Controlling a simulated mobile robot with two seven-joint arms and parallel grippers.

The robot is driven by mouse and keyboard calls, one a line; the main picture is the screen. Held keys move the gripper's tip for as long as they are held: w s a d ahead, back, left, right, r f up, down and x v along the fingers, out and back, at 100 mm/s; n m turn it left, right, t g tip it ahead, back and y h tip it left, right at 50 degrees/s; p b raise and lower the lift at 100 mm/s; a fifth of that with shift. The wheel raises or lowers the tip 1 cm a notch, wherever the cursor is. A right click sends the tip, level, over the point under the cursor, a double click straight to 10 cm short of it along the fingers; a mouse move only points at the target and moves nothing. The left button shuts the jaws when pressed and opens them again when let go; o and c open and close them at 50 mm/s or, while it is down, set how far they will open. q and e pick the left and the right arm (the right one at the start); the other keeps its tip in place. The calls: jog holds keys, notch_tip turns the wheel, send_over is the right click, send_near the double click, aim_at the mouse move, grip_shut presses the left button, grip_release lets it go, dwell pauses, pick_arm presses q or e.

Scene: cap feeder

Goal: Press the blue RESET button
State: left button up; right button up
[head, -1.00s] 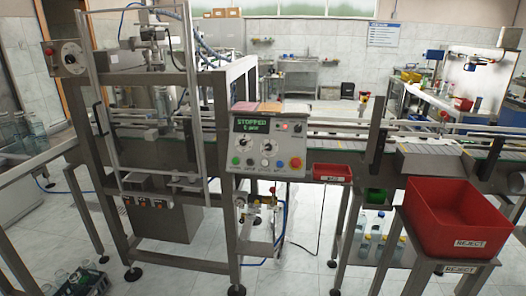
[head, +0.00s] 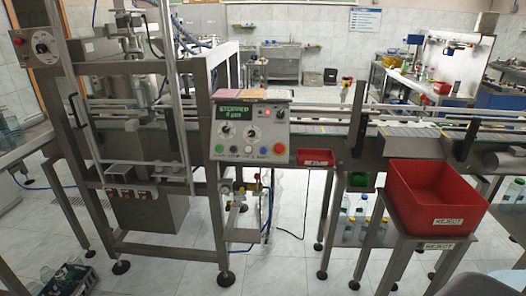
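The control panel (head: 239,159) stands upright on the machine frame near the middle of the head view. Its green display (head: 236,111) reads STOPPED with a smaller line below. A row of small buttons runs along its lower part. The blue button (head: 234,150) sits between a green button (head: 219,149) and a pale one (head: 248,150). The labels under the buttons are too small to read. A larger red button (head: 279,149) is at the right end. Two dials are above the row, and a small red light (head: 268,112) glows. Neither gripper is in view.
A red REJECT bin (head: 438,222) stands on a metal stand at right front. A small red tray (head: 316,158) hangs right of the panel. The conveyor (head: 405,132) runs behind. A crate of bottles (head: 66,278) is on the floor at lower left. Floor before the panel is clear.

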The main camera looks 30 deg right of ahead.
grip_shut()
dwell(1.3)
